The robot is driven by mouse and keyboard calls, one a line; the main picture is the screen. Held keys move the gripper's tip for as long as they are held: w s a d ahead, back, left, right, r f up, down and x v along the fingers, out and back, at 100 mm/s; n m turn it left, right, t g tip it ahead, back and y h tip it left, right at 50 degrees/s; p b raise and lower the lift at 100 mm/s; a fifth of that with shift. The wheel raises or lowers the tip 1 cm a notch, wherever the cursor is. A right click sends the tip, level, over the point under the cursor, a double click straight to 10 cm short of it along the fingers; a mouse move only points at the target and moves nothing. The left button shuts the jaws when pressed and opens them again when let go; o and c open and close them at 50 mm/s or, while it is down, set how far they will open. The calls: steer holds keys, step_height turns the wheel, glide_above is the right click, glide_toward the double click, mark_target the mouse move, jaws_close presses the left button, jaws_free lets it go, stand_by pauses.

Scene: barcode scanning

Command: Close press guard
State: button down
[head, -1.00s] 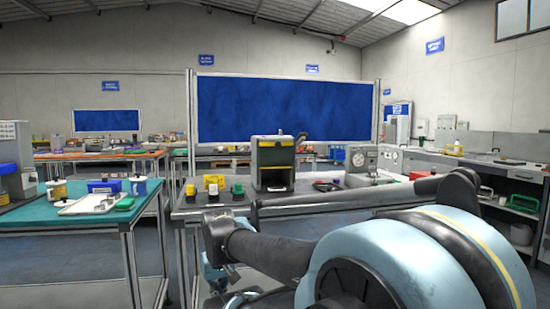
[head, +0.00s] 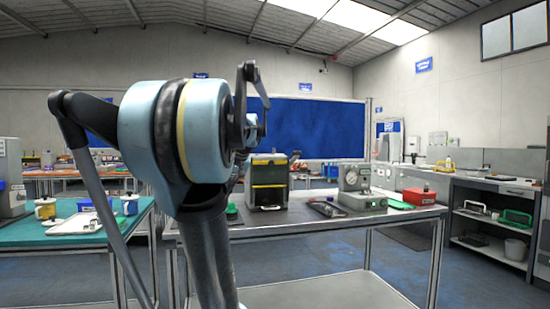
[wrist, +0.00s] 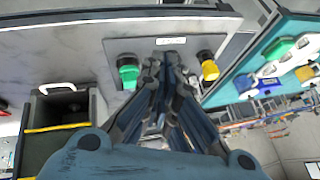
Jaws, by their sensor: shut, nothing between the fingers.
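The press (head: 268,190) is a dark box with yellow bands, standing on the grey table (head: 315,222) just right of my arm in the head view. A small dark lever shows at its upper right. In the wrist view the press (wrist: 62,108) is at the lower left, with a white handle and a dark opening. I cannot tell the guard's exact position. My gripper (wrist: 163,64) is shut and empty in the wrist view, to the right of the press and apart from it, over the table's button area.
A green button (wrist: 128,72), a yellow button (wrist: 208,68) and a white label (wrist: 171,41) lie around my fingers. A grey gauge device (head: 357,188) and a red box (head: 419,197) stand right of the press. A teal table (head: 75,230) is at left.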

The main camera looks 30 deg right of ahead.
steer(key=w+d+r+m+t+h, duration=0.1)
steer(key=w+d+r+m, duration=0.15)
steer(key=d+r, duration=0.6)
steer(key=w+d+r+m+t+h, duration=0.1)
steer(key=w+d+r+t, duration=0.15)
steer(key=d+r, duration=0.65)
steer(key=w+d+r+m+h, duration=0.1)
steer(key=w+d+r, duration=0.25)
steer(key=d, duration=0.95)
steer(key=w+a+f, duration=0.1)
steer(key=w+f, duration=0.7)
steer(key=f, duration=0.1)
steer(key=shift+f, duration=0.3)
steer(key=shift+s, duration=0.1)
